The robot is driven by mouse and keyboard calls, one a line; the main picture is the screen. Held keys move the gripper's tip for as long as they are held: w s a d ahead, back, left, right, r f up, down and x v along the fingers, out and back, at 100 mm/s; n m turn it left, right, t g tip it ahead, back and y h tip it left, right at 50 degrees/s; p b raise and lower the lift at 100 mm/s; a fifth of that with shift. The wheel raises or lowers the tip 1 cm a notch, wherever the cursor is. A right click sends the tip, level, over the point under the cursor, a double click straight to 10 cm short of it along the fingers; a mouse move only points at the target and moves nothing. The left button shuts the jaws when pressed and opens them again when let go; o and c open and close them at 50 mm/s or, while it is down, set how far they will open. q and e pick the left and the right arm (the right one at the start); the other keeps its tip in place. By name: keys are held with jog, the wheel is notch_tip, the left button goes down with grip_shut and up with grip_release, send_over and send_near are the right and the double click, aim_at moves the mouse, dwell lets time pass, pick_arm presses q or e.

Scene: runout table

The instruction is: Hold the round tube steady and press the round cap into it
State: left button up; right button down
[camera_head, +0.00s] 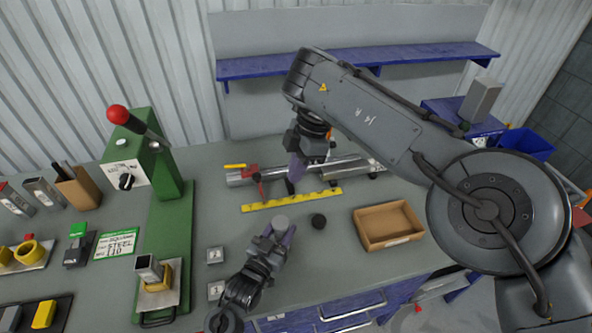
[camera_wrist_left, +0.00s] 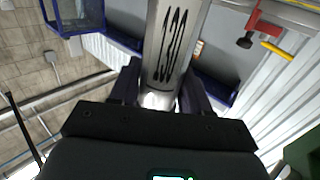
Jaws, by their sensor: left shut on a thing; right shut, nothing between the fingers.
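The round tube (camera_wrist_left: 172,45), silver with dark handwritten marks, is between the fingers of my left gripper (camera_wrist_left: 163,95), which is shut on it. In the head view the tube shows as a small pale grey round shape (camera_head: 281,221) between the fingers of my left gripper (camera_head: 279,232), over the front middle of the table. A small black round piece (camera_head: 318,220), likely the cap, lies on the table just right of it. My right gripper (camera_head: 294,180) is shut and empty, pointing down beside the yellow ruler. The tube's inside cannot be made out.
A silver bar with red clamps (camera_head: 240,178) lies behind the yellow ruler (camera_head: 291,199). An open cardboard tray (camera_head: 388,243) stands at the right. A green press with a red-knobbed lever (camera_head: 150,150) stands at the left. Two small grey blocks (camera_head: 215,255) lie near the left gripper.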

pick_arm(q)
jog(key=o, duration=1.2)
